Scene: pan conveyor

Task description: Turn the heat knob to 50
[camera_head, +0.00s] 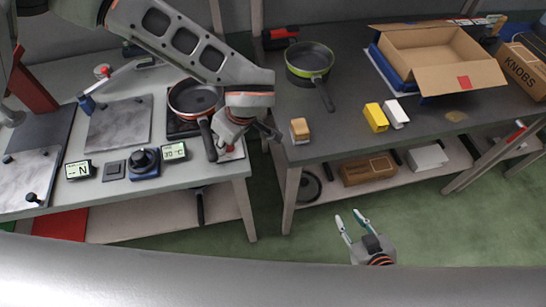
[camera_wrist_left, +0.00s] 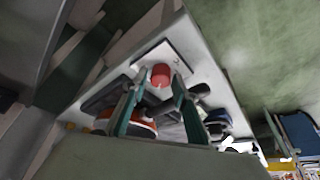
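The black heat knob (camera_head: 145,160) sits on a blue base on the left table. The display (camera_head: 174,151) beside it appears to read 30 °C. My left gripper (camera_head: 230,140) is to the right of the knob and display, over the table corner near the pan handle. In the left wrist view its fingers (camera_wrist_left: 156,106) are apart, with a dark bar, likely the handle, showing between or behind them; contact is unclear. The blue base (camera_wrist_left: 217,120) shows at the right there. My right gripper (camera_head: 354,220) is open and empty, in front of the right table.
An orange-rimmed pan (camera_head: 194,98) stands beside my left gripper. A red button (camera_wrist_left: 160,75) sits on a white plate at the table corner. Another display (camera_head: 78,170) reads N. The right table holds a green pan (camera_head: 309,60) and an open carton (camera_head: 440,56).

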